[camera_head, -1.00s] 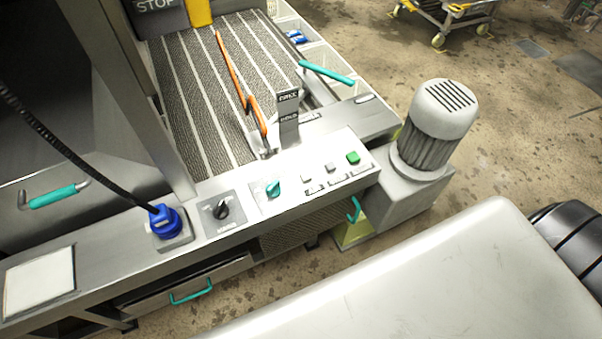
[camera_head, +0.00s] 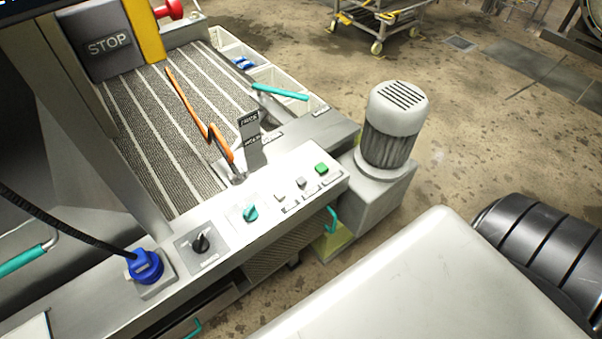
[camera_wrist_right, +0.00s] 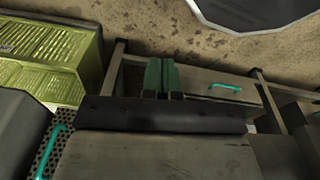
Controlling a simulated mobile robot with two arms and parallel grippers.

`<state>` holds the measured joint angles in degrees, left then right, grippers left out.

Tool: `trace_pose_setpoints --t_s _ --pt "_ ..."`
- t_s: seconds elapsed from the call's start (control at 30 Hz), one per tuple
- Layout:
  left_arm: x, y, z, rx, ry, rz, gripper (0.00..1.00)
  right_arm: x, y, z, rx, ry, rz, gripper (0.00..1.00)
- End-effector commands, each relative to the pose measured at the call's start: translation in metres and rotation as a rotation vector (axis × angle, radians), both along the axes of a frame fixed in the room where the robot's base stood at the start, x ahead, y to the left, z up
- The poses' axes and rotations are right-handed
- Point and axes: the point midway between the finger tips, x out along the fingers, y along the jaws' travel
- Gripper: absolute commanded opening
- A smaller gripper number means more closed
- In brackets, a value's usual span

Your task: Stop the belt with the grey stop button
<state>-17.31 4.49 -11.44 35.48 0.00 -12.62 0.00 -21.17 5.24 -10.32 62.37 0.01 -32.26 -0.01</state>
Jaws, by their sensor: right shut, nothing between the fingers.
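The control panel (camera_head: 318,188) has a row of small buttons in the head view. The grey button (camera_head: 301,182) sits between a white button (camera_head: 280,197) and a green button (camera_head: 321,168). Labels under them are too small to read. The ribbed belt (camera_head: 150,110) lies behind the panel; I cannot tell whether it is running. In the right wrist view my right gripper (camera_wrist_right: 161,79) is shut and empty, its green fingers together. No button shows in that view, and the head view shows neither gripper.
A teal knob (camera_head: 250,213), a black rotary switch (camera_head: 201,243) and a blue plug (camera_head: 145,266) with a black cable line the panel leftward. A lever with an orange handle (camera_head: 222,145) stands behind. A grey motor (camera_head: 392,125) stands right of the panel. Open floor lies beyond.

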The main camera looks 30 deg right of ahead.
Motion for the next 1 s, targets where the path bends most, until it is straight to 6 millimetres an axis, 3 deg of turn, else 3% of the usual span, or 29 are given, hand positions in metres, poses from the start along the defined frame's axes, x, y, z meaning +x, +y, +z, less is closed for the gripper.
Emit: trace_pose_setpoints --t_s 0.03,0.2,0.43,0.57,0.77,0.9,1.0 --pt "0.0 0.001 -0.002 0.002 0.0 0.001 0.0 0.021 0.004 0.021 0.004 -0.024 -0.003 0.0" --pt "0.001 0.002 -0.005 0.003 -0.001 0.001 0.0 0.07 0.012 0.103 0.009 -0.066 -0.013 0.0" --pt "0.001 0.002 -0.008 0.003 -0.002 0.001 0.0 0.097 0.013 0.221 0.007 -0.127 -0.021 0.0" --pt "0.002 0.002 -0.009 0.002 -0.003 0.001 0.0 0.11 0.001 0.282 -0.042 -0.222 -0.022 0.0" --pt "0.002 0.001 -0.01 0.002 -0.002 -0.001 0.0 0.165 -0.039 0.351 -0.248 -0.548 -0.002 0.0" --pt "0.002 0.001 -0.01 0.001 -0.003 -0.002 0.0 0.218 -0.067 0.4 -0.463 -0.859 0.086 0.0" --pt "0.002 0.001 -0.01 0.001 -0.003 -0.002 0.0 0.26 -0.076 0.443 -0.654 -1.121 0.236 0.0"
